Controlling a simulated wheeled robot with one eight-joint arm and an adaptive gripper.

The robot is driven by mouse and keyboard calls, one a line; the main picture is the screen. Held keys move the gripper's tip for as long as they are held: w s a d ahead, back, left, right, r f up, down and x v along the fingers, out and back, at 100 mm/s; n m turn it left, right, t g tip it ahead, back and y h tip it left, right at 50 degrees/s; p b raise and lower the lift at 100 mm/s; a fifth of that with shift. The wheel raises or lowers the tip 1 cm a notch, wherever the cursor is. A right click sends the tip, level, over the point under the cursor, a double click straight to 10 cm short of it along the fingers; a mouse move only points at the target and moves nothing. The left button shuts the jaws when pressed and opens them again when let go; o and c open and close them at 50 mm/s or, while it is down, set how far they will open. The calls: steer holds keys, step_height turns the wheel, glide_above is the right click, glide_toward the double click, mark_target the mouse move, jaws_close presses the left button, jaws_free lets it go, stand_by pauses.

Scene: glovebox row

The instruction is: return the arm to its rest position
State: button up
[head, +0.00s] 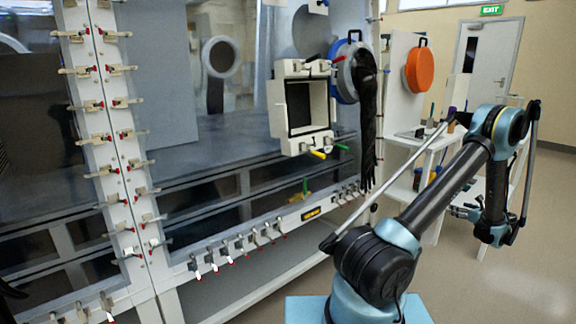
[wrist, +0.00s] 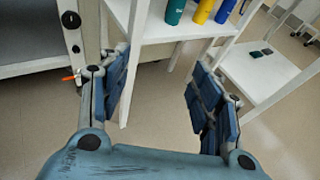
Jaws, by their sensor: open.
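My arm in the head view rises from the lower middle to an elbow at the right, and its forearm hangs down. My gripper (head: 463,211) is at the end of it, small in this view, beside the white shelf unit (head: 437,143). In the wrist view my gripper (wrist: 158,85) is open, with the two blue-padded fingers wide apart. Nothing is between the fingers; the floor and a white shelf leg (wrist: 132,75) show behind them.
A glovebox front (head: 220,170) fills the left, with a black glove (head: 368,110) hanging from its port. Teal (wrist: 175,11), yellow (wrist: 203,10) and blue (wrist: 225,10) bottles stand on the shelf near my gripper. Floor (head: 520,285) is clear at the right, towards a door (head: 489,65).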

steer(key=w+a+r+n+g+y, duration=0.1)
steer(key=w+a+r+n+g, duration=0.2)
steer(key=a+r, duration=0.6)
steer(key=w+a+r+n+g+y, duration=0.15)
steer(key=w+a+r+n, duration=0.35)
steer(key=a, duration=0.8)
steer(key=s+a+r+n+g, duration=0.1)
steer(key=s+a+r+n, duration=0.15)
steer(key=a, duration=0.45)
steer(key=s+a+r+n+g, duration=0.1)
steer(key=s+a+r+n, duration=0.15)
steer(key=a, duration=0.45)
steer(key=s+a+r+n+g, duration=0.1)
steer(key=s+a+r+n, duration=0.1)
steer(key=s+a+n, duration=0.35)
steer(key=s+a+n+g, duration=0.3)
steer(key=s+a+n, duration=0.4)
steer(key=s+a, duration=0.85)
steer(key=s+a+f+n+g+h, duration=0.1)
steer(key=s+a+f+n+h, duration=0.1)
steer(key=s, duration=0.7)
steer(key=s+a+f+n+g+h, duration=0.1)
steer(key=s+f+n, duration=0.4)
steer(key=s, duration=0.5)
steer(key=shift+a+n+h, duration=0.35)
steer(key=shift+a+n, duration=0.2)
steer(key=shift+n, duration=0.6)
